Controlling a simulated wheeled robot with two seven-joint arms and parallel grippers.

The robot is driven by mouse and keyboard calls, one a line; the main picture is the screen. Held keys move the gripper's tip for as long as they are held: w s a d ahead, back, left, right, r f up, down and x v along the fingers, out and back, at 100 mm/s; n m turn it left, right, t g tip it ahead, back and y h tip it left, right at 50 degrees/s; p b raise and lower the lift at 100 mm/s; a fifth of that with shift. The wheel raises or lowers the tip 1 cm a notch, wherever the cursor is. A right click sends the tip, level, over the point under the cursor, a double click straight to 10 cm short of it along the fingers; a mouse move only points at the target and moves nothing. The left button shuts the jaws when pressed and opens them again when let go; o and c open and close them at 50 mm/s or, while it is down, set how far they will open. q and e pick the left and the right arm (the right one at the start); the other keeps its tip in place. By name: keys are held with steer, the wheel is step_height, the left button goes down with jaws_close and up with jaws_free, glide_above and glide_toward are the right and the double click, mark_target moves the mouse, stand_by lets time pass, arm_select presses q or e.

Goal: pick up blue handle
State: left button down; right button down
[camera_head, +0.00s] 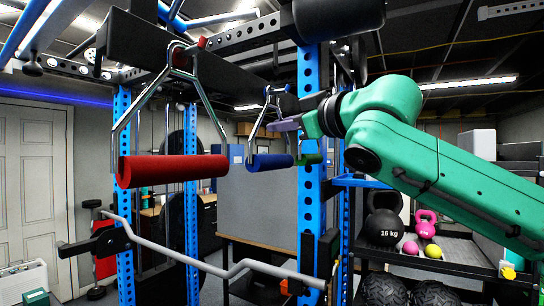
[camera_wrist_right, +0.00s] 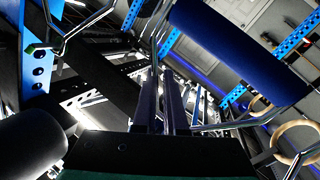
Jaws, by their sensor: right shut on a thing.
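The blue handle (camera_head: 270,162) hangs on a bent metal frame from the rack, between a red handle (camera_head: 172,170) and a green handle (camera_head: 312,158). My right gripper (camera_head: 286,124) reaches in from the right, at the metal frame above the blue grip, and is shut on it. In the right wrist view the blue grip (camera_wrist_right: 240,45) is large at upper right, and my fingers (camera_wrist_right: 172,105) are close together below it, by the metal bars. The exact contact is hard to see. My left gripper is not in view.
Blue perforated rack posts (camera_head: 311,150) stand beside and behind the handles. A bent grey bar (camera_head: 205,265) lies across the rack below. A shelf at right holds a black kettlebell (camera_head: 383,228) and a pink kettlebell (camera_head: 426,223). A wooden ring (camera_wrist_right: 295,135) shows in the wrist view.

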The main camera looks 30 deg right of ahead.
steer(key=shift+r, duration=0.1)
stand_by(0.6)
steer(key=shift+r, duration=0.45)
steer(key=s+d+f+b, duration=0.1)
steer(key=s+d+b, duration=0.1)
steer(key=s, duration=0.8)
steer(key=s+d+f+b, duration=0.1)
steer(key=s+d+b, duration=0.2)
steer(key=s, duration=0.7)
steer(key=shift+s+b, duration=0.4)
steer(key=shift+b, duration=0.85)
steer(key=shift+w, duration=0.1)
